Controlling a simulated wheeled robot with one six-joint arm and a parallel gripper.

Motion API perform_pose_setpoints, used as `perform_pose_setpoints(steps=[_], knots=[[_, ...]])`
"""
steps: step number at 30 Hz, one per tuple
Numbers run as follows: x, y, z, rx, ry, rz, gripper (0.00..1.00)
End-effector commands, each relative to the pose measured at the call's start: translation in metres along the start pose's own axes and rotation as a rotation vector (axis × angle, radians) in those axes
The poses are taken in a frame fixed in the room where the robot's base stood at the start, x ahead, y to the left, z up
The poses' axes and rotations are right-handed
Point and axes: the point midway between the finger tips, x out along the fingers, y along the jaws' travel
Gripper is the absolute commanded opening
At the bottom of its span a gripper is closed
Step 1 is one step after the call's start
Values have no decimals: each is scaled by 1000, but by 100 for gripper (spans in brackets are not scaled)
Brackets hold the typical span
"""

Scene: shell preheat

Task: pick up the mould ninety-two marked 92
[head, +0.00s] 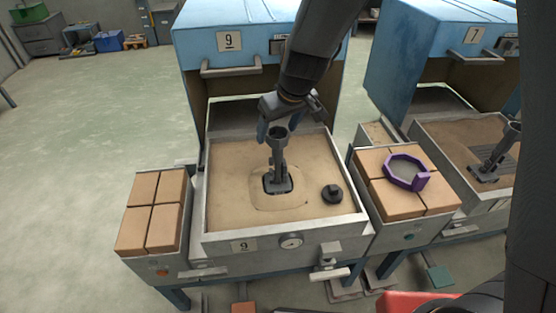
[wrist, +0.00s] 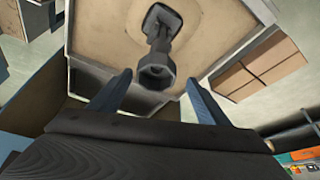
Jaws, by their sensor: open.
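A dark grey piece (head: 279,170) stands upright in the sand of the box marked 9. It has a flat base, a stem and a round hollow cup on top. It also shows in the wrist view (wrist: 156,75). No 92 marking is legible on it or anywhere else, so I cannot tell whether it is the mould. My gripper (head: 278,131) is open and empty at the cup's height. In the wrist view my gripper's two blue fingers (wrist: 157,78) stand apart, with the cup between or just beyond their tips; contact is not visible.
Brick-topped stands flank the box; the right one carries a purple ring (head: 406,172). A blue hooded unit marked 9 (head: 229,41) rises behind. A similar dark piece (head: 495,153) stands in the right-hand box.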

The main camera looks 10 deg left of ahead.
Motion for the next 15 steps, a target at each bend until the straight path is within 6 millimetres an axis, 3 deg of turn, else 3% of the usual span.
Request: perform_pose_setpoints(steps=[15], knots=[[53, 7, 0, 9, -4, 2, 70]])
